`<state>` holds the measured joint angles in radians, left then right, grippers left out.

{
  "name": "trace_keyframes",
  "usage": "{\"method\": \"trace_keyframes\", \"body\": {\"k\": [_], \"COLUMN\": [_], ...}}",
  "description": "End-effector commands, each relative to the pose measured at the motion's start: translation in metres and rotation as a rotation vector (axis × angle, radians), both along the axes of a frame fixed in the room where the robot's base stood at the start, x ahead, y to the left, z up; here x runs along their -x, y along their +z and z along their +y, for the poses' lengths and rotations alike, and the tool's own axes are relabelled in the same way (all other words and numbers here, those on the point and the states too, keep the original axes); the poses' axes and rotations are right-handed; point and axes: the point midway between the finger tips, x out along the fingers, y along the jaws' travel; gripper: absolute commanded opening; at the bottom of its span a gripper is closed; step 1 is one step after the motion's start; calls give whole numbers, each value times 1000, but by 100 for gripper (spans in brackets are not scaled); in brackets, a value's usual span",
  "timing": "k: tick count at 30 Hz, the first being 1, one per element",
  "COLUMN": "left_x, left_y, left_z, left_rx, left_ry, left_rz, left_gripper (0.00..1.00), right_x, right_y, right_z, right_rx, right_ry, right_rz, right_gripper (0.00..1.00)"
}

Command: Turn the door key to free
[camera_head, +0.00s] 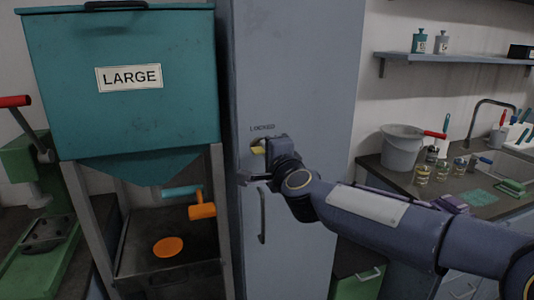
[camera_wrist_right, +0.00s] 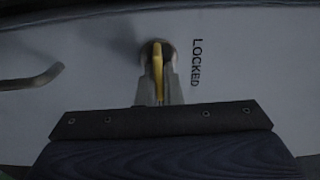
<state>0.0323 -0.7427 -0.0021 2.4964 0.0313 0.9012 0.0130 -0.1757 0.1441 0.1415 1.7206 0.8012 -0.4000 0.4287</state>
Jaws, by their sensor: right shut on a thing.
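The door key is yellow and sits in a round lock on the tall grey cabinet door (camera_head: 300,60). In the right wrist view the key (camera_wrist_right: 158,68) stands between the fingers of my right gripper (camera_wrist_right: 158,92), which is shut on it. The word LOCKED (camera_wrist_right: 196,62) is printed beside the lock; it also shows above my gripper in the head view. In the head view the right gripper (camera_head: 258,163) is at the lock and hides most of it; a bit of the yellow key (camera_head: 258,149) shows. My left gripper is not in view.
The door handle (camera_head: 263,216) hangs below the lock. A teal hopper marked LARGE (camera_head: 120,115) stands close on the left, with an orange-handled lever (camera_head: 202,210) below it. A counter with a grey bucket (camera_head: 400,150) and several jars is on the right.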

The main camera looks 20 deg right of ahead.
Motion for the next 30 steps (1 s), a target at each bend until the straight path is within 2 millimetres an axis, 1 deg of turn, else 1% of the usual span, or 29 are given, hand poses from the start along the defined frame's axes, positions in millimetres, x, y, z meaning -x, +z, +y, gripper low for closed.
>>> {"method": "trace_keyframes", "body": {"k": [7, 17, 18, 22, 30], "left_x": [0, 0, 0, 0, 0], "left_y": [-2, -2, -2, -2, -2], "left_z": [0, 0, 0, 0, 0], "left_rx": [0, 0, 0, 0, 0], "left_ry": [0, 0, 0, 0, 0], "left_rz": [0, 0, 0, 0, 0], "left_gripper": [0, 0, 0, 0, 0], "right_x": [0, 0, 0, 0, 0], "right_y": [-1, -1, -1, -1, -1], "right_z": [0, 0, 0, 0, 0], "right_rx": [-31, -32, -32, -31, -30], "right_ry": [0, 0, 0, 0, 0], "right_rz": [2, 2, 2, 2, 1], "right_gripper": [0, 0, 10, 27, 28]}}
